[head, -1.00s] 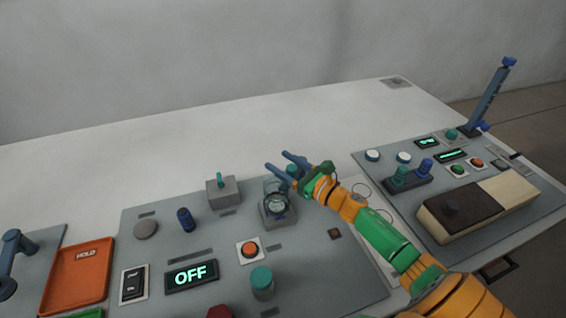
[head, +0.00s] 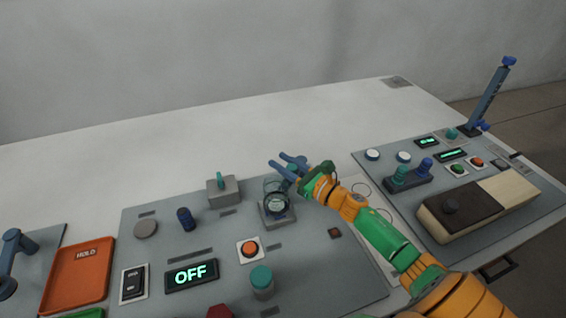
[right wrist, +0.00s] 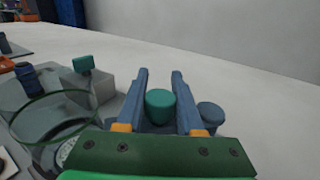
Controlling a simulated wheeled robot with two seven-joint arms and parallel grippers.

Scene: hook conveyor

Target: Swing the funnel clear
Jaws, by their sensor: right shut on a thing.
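The funnel (head: 277,189) is a clear, glassy cup with a dark rim, above a small grey base on the middle panel. Its wide round rim (right wrist: 50,117) shows at the left of the right wrist view. A teal knob (right wrist: 160,106) stands just right of the funnel. My right gripper (head: 278,159) reaches in from the right, beside the funnel's rim. In the right wrist view its two blue-grey fingers (right wrist: 159,75) lie on either side of the teal knob, and it is shut on it. Whether the knob joins the funnel is hidden. My left gripper is not in view.
A grey box with a teal lever (head: 222,190) and a blue knob (head: 185,219) stand left of the funnel. An orange button (head: 250,248) and a teal-topped post (head: 262,282) are in front. The white table behind is clear.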

